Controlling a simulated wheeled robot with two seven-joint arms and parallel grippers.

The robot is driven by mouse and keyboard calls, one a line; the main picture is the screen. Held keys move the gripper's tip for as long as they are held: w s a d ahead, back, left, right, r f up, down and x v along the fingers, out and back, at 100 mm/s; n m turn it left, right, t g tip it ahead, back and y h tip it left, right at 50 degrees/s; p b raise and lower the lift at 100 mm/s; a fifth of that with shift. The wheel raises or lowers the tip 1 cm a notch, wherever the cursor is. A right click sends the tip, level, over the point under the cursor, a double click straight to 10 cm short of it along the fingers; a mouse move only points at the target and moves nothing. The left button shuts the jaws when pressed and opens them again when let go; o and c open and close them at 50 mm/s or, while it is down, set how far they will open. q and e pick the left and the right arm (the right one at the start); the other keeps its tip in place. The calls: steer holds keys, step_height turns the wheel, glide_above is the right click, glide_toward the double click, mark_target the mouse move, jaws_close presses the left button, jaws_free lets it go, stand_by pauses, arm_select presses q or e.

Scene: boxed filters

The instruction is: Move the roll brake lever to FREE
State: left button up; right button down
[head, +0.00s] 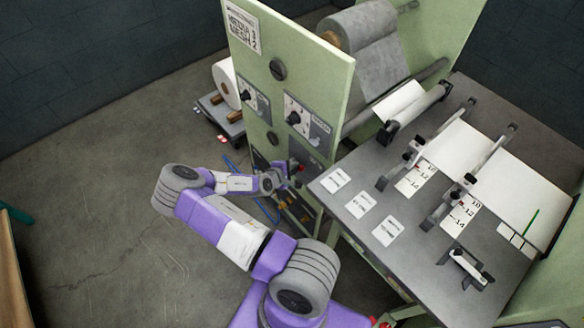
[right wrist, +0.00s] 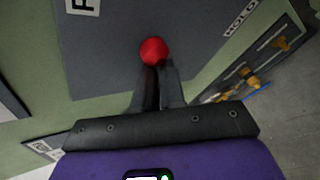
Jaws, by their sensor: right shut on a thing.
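The roll brake lever shows as a red ball knob (right wrist: 154,50) on a dark grey plate (right wrist: 110,60) in the right wrist view. A label starting with F (right wrist: 83,6) is cut off at the upper left, and a HOLD label (right wrist: 240,20) is at the upper right. The knob lies between the two labels. My right gripper (right wrist: 158,75) is shut on the lever just by the knob; its fingers hide the lever's shaft. In the head view my right gripper (head: 288,174) is at the lower green panel, with the red knob (head: 300,168) small beside it. My left gripper is out of view.
The green machine panel (head: 295,55) carries several dark knobs and plates above my gripper. A grey worktable (head: 330,210) with labels and clamps stands to the right. A white roll (head: 224,82) sits on a low stand behind the panel. The concrete floor at left is clear.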

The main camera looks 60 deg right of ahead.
steer(key=c, duration=1.2)
jaws_free()
steer(key=p+v, duration=0.1)
steer(key=v, duration=0.6)
steer(key=shift+a+r, duration=0.2)
steer(key=shift+w, duration=0.1)
steer(key=s+a+f+m+y, duration=0.2)
steer(key=a+f+y, duration=0.2)
steer(key=a+f, duration=0.5)
steer(key=s+a+f+m+y, duration=0.1)
steer(key=s+a+f+y, duration=0.25)
steer(key=a, duration=0.85)
steer(key=w+a+r+m+t+y, duration=0.1)
steer(key=a+r+y, duration=0.1)
steer(key=a, duration=0.4)
steer(key=w+a+r+m+y, duration=0.1)
steer(key=w+a+r+y, duration=0.1)
steer(key=a, duration=0.5)
steer(key=w+a+r+m+t+y, duration=0.1)
steer(key=w+a+r+y, duration=0.1)
steer(key=a+y, duration=0.2)
steer(key=shift+a+t, duration=0.3)
steer(key=shift+a, duration=0.9)
